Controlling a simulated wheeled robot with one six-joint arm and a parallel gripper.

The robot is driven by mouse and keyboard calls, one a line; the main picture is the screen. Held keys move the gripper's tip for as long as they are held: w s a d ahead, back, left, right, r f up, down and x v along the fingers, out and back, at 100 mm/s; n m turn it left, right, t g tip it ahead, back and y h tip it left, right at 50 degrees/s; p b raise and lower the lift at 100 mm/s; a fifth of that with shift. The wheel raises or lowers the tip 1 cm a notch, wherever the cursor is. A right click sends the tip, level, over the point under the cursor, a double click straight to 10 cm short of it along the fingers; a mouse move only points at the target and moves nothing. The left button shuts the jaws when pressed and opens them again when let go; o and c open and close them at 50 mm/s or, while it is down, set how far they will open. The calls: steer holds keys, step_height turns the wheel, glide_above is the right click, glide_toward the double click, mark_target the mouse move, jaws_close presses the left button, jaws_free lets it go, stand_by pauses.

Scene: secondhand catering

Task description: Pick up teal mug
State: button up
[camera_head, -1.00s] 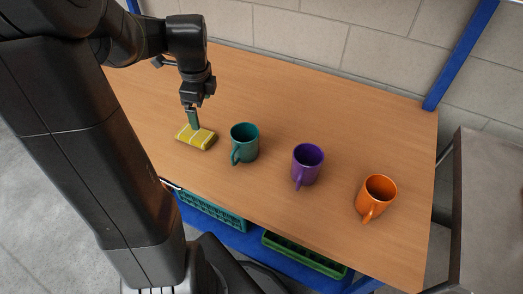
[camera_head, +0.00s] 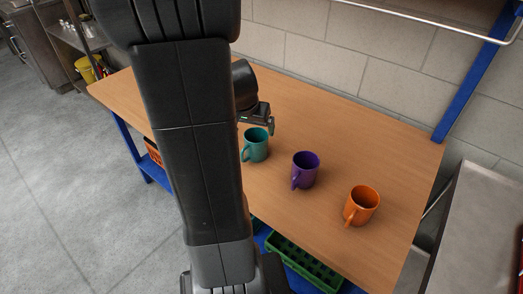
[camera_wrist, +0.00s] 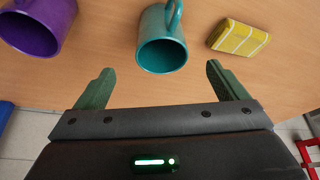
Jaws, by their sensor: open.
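The teal mug (camera_head: 256,146) stands upright on the wooden table, just right of my dark arm column in the head view. In the wrist view the teal mug (camera_wrist: 162,42) is ahead of my gripper (camera_wrist: 155,84), roughly centred between the two green fingers, with its handle at the top. The fingers are spread wide and empty, and the mug's near rim lies close to the gap between them. In the head view part of my gripper (camera_head: 262,118) shows just behind the mug; its fingers are mostly hidden.
A purple mug (camera_head: 305,170) and an orange mug (camera_head: 361,205) stand to the right on the table (camera_head: 340,135). A yellow packet (camera_wrist: 238,38) lies beside the teal mug in the wrist view. A green crate (camera_head: 304,262) is below. A block wall is behind.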

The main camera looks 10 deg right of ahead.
mark_target(256, 141)
steer(key=x, duration=1.1)
steer(key=shift+w+f+b, duration=0.1)
steer(key=shift+w+b, duration=0.1)
steer(key=shift+b, duration=0.15)
steer(key=c, duration=1.2)
steer(key=shift+c, duration=0.4)
